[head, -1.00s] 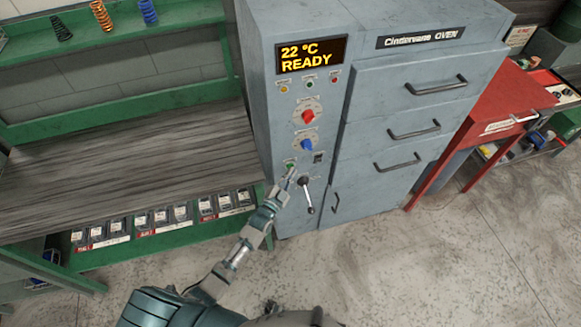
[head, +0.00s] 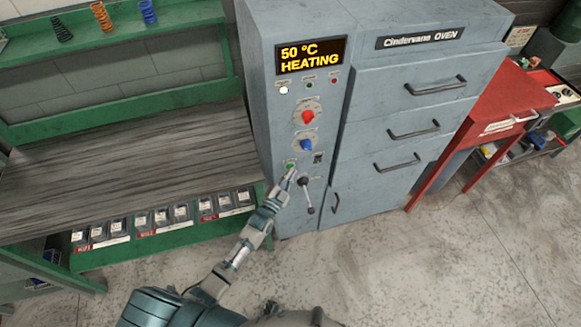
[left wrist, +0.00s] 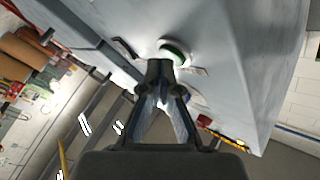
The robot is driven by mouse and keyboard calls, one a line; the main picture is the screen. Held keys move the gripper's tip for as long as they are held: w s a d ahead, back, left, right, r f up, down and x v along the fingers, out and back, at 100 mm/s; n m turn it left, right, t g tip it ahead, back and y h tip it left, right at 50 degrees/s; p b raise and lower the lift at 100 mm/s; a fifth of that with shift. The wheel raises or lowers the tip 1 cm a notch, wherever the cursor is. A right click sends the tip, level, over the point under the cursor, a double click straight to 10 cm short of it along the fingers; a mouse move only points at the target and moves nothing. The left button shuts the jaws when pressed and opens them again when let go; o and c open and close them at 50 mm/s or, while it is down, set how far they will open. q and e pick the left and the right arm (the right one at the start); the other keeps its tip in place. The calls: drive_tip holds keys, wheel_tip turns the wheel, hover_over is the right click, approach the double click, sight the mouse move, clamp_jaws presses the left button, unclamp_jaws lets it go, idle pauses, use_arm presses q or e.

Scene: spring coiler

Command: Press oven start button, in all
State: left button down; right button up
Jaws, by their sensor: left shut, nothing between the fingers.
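The grey oven (head: 400,120) stands in the middle of the head view. Its display (head: 311,55) reads "50 °C HEATING". The green start button (head: 291,164) is low on the panel, below a red knob (head: 308,117) and a blue knob (head: 306,145). My left gripper (head: 291,175) is shut and empty, with its tip at the green button. In the left wrist view the green button (left wrist: 175,53) shows just beyond the closed fingertips (left wrist: 160,68); I cannot tell whether they touch. My right gripper is out of view.
A green workbench (head: 120,160) with several small labelled boxes stands left of the oven. The floor in front is clear.

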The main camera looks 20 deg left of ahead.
use_arm(q)
drive_tip(key=shift+s+d, duration=0.4)
drive_tip(key=s+d+p, duration=0.1)
drive_tip(key=s, duration=0.1)
drive_tip(key=s+d+p, duration=0.2)
idle(0.4)
drive_tip(key=shift+a, duration=0.1)
idle(0.6)
